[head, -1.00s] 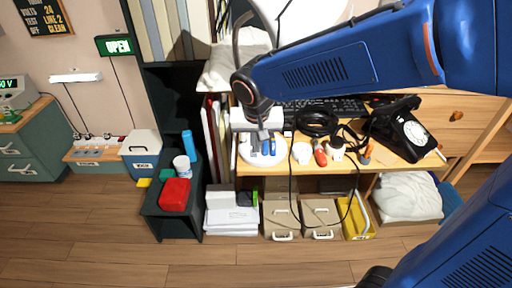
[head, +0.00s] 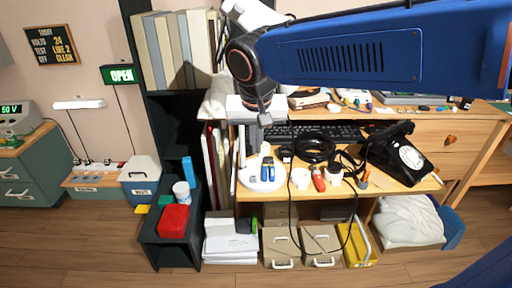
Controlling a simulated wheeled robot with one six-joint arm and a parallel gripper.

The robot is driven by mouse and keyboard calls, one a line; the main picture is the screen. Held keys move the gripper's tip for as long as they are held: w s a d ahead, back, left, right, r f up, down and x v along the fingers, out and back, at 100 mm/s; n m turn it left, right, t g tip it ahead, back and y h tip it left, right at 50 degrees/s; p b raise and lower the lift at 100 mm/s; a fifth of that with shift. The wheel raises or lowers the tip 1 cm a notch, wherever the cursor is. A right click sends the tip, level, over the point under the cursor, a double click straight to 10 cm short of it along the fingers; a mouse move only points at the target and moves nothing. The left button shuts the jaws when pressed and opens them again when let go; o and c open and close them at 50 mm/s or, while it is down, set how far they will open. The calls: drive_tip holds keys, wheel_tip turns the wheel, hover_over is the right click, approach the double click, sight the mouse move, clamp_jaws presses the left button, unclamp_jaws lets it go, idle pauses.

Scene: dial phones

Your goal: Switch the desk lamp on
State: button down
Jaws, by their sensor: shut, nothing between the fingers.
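A white round base (head: 256,185), which looks like the desk lamp's foot, sits at the left end of the wooden desk. Small blue and dark pieces (head: 268,169) show on it; I cannot tell whether they are a switch. A thin pale stem (head: 242,145) rises at its left rear. My gripper (head: 255,150) is shut and empty, pointing down just above and behind the base. Whether it touches the base cannot be told.
A black keyboard (head: 345,131), a coiled black cable (head: 315,149), a red-tipped tool (head: 319,180) and a black dial phone (head: 400,155) crowd the desk to the right. Folders (head: 211,150) stand left of the desk. A dark shelf (head: 155,215) with a red box stands further left.

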sight(251, 176)
drive_tip(key=shift+w+a+r, duration=0.1)
drive_tip(key=shift+w+a, duration=0.5)
drive_tip(key=shift+w, duration=0.15)
drive_tip(key=x, duration=1.4)
drive_tip(key=shift+s, duration=0.1)
